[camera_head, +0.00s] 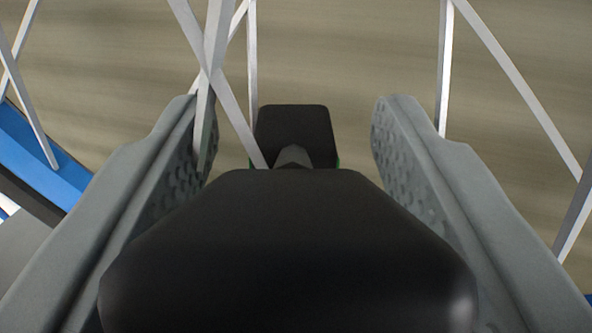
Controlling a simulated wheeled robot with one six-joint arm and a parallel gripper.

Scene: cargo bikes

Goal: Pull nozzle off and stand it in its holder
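The two grey, dimpled fingers of my gripper (290,112) stand wide apart at left and right. Between their tips is a black block (293,122) with thin green edges low on both sides, which looks like the nozzle. Clear gaps show between it and both fingers, so it does not look gripped. A small grey tapered piece (291,157) shows just in front of it. The large black body in the lower middle, which looks like my gripper's own housing, hides the lower part of the nozzle. The holder is not in view, and whether a valve is under the nozzle is hidden.
Pale wheel spokes (249,55) cross near the left fingertip, and one passes over the left finger's inner side. More spokes (520,85) stand at the right. A blue part (35,150) with a dark strip lies at the left. A brownish streaked surface (345,45) fills the background.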

